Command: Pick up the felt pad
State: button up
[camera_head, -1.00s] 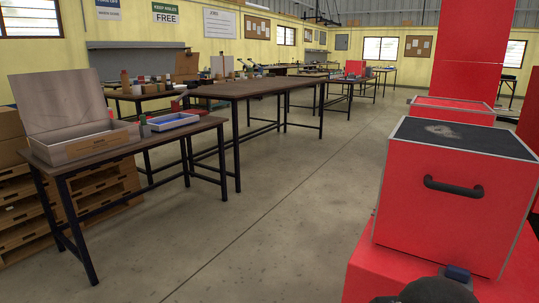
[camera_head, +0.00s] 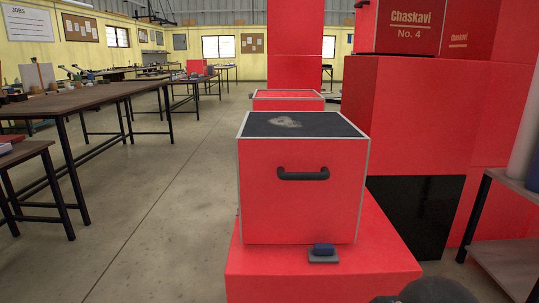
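A small item with a dark blue block on a flat grey base (camera_head: 323,253) lies on the red ledge in front of the red box. It may be the felt pad, but I cannot tell for sure. The red box (camera_head: 300,208) has a black handle and a dark top with a pale grey smudge. A dark rounded part of my own body shows at the bottom edge, right of centre. I cannot make out gripper fingers in view.
The red ledge (camera_head: 320,283) carries the box. A tall red cabinet (camera_head: 420,115) and a grey shelf (camera_head: 508,262) stand to the right. Wooden tables (camera_head: 70,102) stand at the left. The concrete floor (camera_head: 165,200) between tables and box is clear.

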aim_at(321, 253)
jog(key=z, duration=3.8)
jog(key=k, duration=2.05)
jog(key=u, duration=0.95)
